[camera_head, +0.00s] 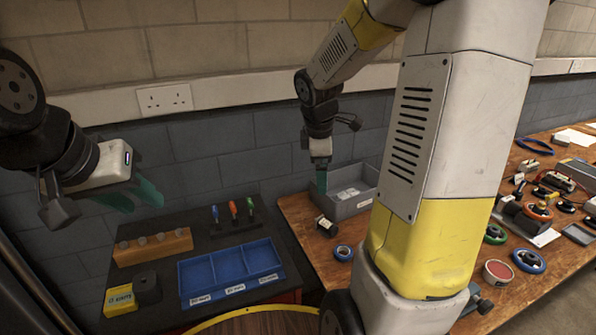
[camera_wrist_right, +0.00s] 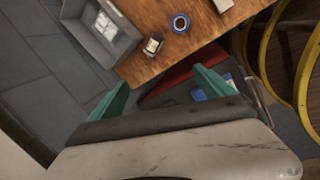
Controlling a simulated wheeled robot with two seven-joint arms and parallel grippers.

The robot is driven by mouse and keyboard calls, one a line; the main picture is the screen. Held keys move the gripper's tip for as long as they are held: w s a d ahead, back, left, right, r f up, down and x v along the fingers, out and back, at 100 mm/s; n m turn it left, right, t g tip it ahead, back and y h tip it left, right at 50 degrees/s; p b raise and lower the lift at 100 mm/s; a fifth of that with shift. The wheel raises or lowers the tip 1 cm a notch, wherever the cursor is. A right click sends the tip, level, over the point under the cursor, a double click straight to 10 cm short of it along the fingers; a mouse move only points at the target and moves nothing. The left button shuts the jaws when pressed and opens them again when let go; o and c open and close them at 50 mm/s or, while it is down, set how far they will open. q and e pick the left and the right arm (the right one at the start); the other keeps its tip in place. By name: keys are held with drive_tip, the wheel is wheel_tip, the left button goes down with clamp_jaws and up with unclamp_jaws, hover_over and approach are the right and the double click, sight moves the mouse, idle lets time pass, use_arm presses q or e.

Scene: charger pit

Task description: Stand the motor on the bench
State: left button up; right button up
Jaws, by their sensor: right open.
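A small dark and pale cylindrical part that looks like the motor (camera_head: 326,226) is on the wooden bench (camera_head: 300,208), near its left edge, in front of the grey bin. It also shows in the right wrist view (camera_wrist_right: 153,45), apart from my fingers; it seems to lie on its side, but it is too small to be sure. My right gripper (camera_head: 321,182) is above and behind it beside the bin; its green fingers are wide apart and empty in the wrist view (camera_wrist_right: 158,88). My left gripper (camera_head: 132,196) hangs empty at the left, fingers apart.
A grey bin (camera_head: 345,207) with pale items stands behind the part. A blue tape roll (camera_head: 343,253) lies in front. A dark cart top (camera_head: 215,235) at left holds a blue tray (camera_head: 183,275), screwdrivers and an orange block (camera_head: 150,249). My right arm hides the bench's middle.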

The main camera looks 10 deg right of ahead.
drive_tip(key=s+a+r+m+t+y, duration=0.1)
drive_tip(key=s+a+r+m+y, duration=0.1)
drive_tip(key=s+a+r+m, duration=0.2)
drive_tip(key=s+a+r+m+t+y, duration=0.2)
drive_tip(key=s+a+r+m, duration=0.2)
drive_tip(key=s+m, duration=0.6)
drive_tip(key=s+r, duration=0.2)
drive_tip(key=s, duration=0.2)
drive_tip(key=shift+s+a+r, duration=0.15)
drive_tip(key=shift+s+a, duration=0.05)
drive_tip(key=shift+s, duration=0.05)
